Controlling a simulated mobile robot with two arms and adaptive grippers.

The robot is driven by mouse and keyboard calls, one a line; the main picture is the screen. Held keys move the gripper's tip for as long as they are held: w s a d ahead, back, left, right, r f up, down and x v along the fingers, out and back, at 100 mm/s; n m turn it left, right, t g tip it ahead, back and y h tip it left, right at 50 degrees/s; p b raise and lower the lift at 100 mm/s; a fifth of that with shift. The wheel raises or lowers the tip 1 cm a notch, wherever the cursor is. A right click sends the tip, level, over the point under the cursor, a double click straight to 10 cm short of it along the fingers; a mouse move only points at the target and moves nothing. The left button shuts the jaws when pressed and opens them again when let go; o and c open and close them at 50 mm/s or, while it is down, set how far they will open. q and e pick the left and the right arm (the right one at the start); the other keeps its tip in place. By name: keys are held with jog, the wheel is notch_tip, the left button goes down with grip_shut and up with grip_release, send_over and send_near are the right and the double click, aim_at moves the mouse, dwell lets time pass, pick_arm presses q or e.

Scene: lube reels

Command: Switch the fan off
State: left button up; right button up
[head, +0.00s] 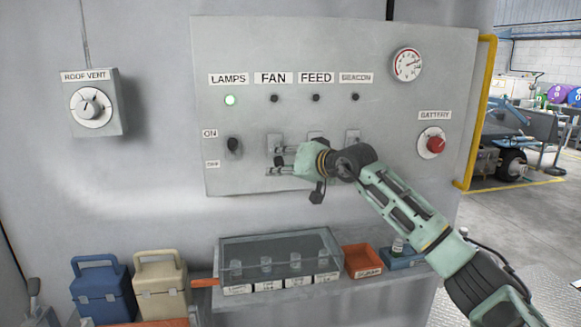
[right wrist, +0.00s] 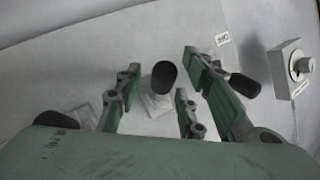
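The FAN label (head: 273,78) is on the grey wall panel, with a dark indicator (head: 274,98) below it. The fan switch's plate (head: 274,139) shows beneath, but my right gripper hides its lever in the head view. In the right wrist view, the fan switch's black-tipped lever (right wrist: 163,77) stands between the open fingers, with no clear contact. My right gripper (head: 277,161) is open in front of the switch. I cannot tell whether the lever is up or down. My left gripper is not in view.
The lamps switch (head: 233,146) is close left, its green lamp (head: 230,100) lit; its black lever (right wrist: 240,85) is beside a finger in the wrist view. The feed (head: 316,135) and beacon (head: 352,135) switches are to the right. A glass-covered box (head: 280,250) stands below.

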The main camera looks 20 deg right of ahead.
jog(key=v, duration=1.1)
jog(key=shift+s+d, duration=0.2)
jog(key=shift+s, duration=0.15)
